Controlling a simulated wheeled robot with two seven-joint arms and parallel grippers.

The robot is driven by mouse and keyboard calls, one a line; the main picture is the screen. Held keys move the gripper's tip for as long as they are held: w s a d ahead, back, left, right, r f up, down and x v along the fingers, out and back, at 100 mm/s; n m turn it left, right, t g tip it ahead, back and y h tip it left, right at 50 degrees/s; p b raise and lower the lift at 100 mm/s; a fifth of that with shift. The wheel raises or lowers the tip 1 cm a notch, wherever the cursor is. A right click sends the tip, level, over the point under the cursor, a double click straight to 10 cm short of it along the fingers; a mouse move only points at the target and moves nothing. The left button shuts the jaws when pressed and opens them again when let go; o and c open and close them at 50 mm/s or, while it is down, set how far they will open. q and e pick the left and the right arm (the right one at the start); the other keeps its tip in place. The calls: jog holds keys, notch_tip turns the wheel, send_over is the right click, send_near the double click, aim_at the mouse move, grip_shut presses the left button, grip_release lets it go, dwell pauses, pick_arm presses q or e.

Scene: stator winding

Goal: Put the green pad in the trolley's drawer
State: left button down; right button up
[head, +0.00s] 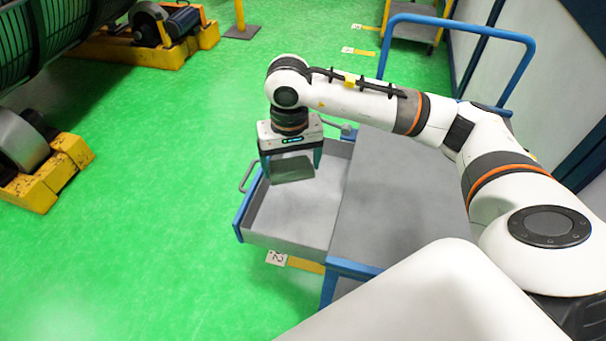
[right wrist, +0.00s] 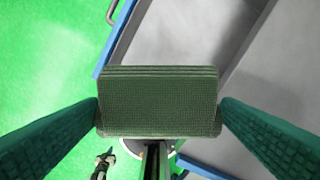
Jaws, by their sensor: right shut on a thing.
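The green pad (head: 292,170) is a dark green, ribbed block. My right gripper (head: 291,167) is shut on it, with one finger at each side, as the right wrist view also shows the pad (right wrist: 160,102) between the two fingers (right wrist: 160,115). The pad hangs over the far part of the trolley's open drawer (head: 285,241), apart from the drawer floor as far as I can tell. The drawer is grey with a blue front edge and looks empty. The trolley (head: 395,190) has a grey top and blue frame. My left gripper is out of view.
The trolley's blue handle (head: 470,30) rises at the back right. Yellow machine stands (head: 47,180) and a large green ribbed cylinder (head: 50,35) are at the left. Green floor (head: 160,230) lies open left of the drawer. A wall runs along the right.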

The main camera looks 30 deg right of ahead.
jog(key=w+d+f+m+b, duration=0.2)
jog(key=w+d+f+b, duration=0.1)
jog(key=w+f, duration=0.15)
jog(key=m+b, duration=0.4)
jog(key=b, duration=0.1)
send_over(304, 198)
notch_tip(304, 198, down, 10)
notch_tip(304, 198, down, 5)
jog(key=shift+s+f, duration=0.1)
jog(key=shift+f, duration=0.05)
notch_tip(304, 198, down, 4)
jog(key=shift+f+p, duration=0.2)
jog(key=shift+p, duration=0.2)
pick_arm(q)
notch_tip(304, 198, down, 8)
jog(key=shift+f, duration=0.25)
pick_arm(e)
jog(key=shift+d+f, duration=0.1)
jog(key=shift+f, duration=0.1)
jog(key=o, duration=0.8)
jog(key=shift+c, duration=0.2)
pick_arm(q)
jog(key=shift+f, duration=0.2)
